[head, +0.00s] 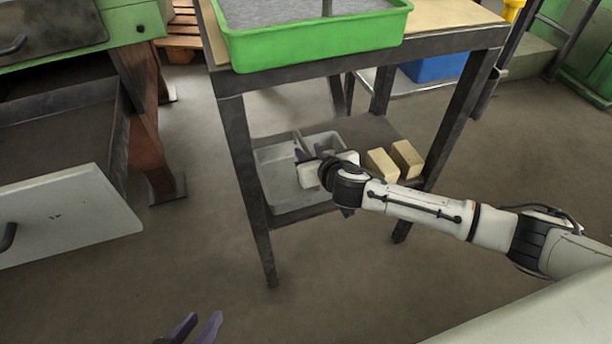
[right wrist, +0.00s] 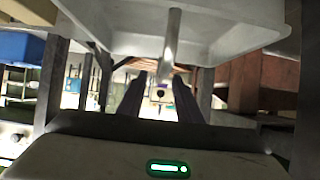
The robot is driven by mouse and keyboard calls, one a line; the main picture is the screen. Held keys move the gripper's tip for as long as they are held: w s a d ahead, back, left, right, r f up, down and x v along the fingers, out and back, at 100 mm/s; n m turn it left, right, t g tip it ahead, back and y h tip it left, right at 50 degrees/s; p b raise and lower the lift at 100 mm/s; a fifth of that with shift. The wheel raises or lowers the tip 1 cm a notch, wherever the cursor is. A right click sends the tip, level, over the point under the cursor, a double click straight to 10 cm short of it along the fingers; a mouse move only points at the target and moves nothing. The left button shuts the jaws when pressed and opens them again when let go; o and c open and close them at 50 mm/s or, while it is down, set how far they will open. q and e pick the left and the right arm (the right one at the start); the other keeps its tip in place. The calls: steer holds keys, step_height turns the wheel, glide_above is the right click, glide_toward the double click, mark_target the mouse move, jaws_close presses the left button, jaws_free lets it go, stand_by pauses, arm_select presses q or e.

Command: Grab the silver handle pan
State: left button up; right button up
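A grey pan (head: 285,207) sits on the table's lower shelf in the head view, beside a second grey compartment or tray (head: 325,140). The right wrist view shows a pale pan (right wrist: 230,45) at the top, with a silver handle (right wrist: 172,45) reaching down toward the space between my fingers. My right gripper (right wrist: 157,90) has its two dark fingers apart, one to each side of the handle's end; contact cannot be told. In the head view my right gripper (head: 301,156) is over the pan, partly hidden by its wrist. My left gripper (head: 197,328) is open and empty at the bottom edge.
Two tan blocks (head: 393,162) lie on the shelf right of the pan. A green tray (head: 315,45) with grey fill and an upright rod stands on the tabletop above. Table legs flank the shelf. An open drawer (head: 65,215) juts out at left. Floor in front is clear.

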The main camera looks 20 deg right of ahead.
mark_target(306, 148)
steer(key=shift+b+x, duration=0.45)
steer(key=shift+x, duration=1.15)
steer(key=shift+a+f, duration=0.1)
steer(key=shift+c, duration=0.4)
jaws_close()
steer(key=shift+r, duration=0.25)
